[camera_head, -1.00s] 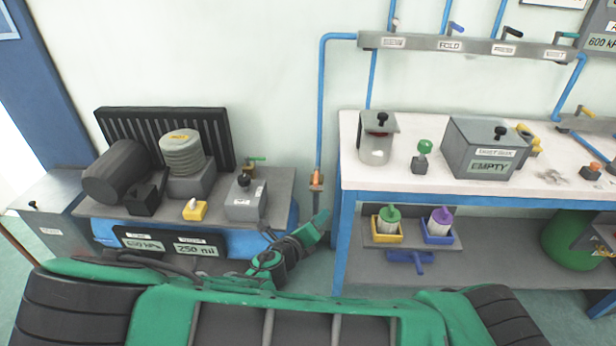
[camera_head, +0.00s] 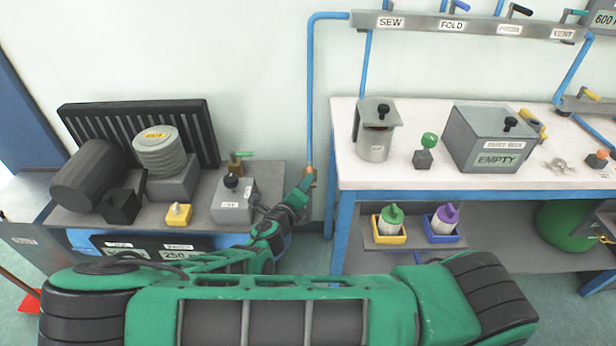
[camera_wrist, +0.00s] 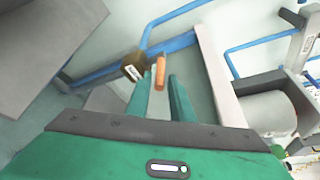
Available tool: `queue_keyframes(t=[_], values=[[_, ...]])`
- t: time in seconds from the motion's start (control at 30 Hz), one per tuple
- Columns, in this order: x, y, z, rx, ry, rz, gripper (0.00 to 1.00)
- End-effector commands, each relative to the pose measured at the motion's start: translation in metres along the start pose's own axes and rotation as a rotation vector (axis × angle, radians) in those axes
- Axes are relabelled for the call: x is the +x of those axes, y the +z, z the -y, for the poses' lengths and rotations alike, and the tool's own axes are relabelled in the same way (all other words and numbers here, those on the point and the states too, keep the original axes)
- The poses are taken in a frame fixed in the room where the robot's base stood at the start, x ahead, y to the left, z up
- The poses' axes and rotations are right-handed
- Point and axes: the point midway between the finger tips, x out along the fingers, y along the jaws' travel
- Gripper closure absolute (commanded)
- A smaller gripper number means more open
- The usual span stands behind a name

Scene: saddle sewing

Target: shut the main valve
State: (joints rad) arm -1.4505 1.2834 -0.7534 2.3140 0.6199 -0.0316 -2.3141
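The main valve appears to be the small fitting with an orange handle (camera_head: 310,171) on the vertical blue pipe between the two benches. In the wrist view its orange handle (camera_wrist: 160,73) shows beside a brass block with a label (camera_wrist: 134,66). My gripper (camera_wrist: 161,80) is open, with one green finger on each side of the handle near the fingertips. I cannot tell whether either finger touches it. In the head view my gripper (camera_head: 304,184) is at the valve and partly hides it.
A low bench at left carries a compressor (camera_head: 88,176), a grey box (camera_head: 233,202) and a yellow button block (camera_head: 178,214). The white-topped bench (camera_head: 400,177) at right stands close to the pipe. A labelled valve rail (camera_head: 480,28) runs above it.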

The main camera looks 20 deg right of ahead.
Motion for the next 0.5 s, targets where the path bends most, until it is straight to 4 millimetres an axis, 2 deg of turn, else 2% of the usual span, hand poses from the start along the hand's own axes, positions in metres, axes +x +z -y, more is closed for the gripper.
queue_keyframes(t=[0.2, 0.5], values=[[0.033, 0.000, -0.001, -0.001, 0.000, 0.000, 0.79], [0.049, 0.001, -0.001, -0.001, 0.002, 0.002, 0.79]])
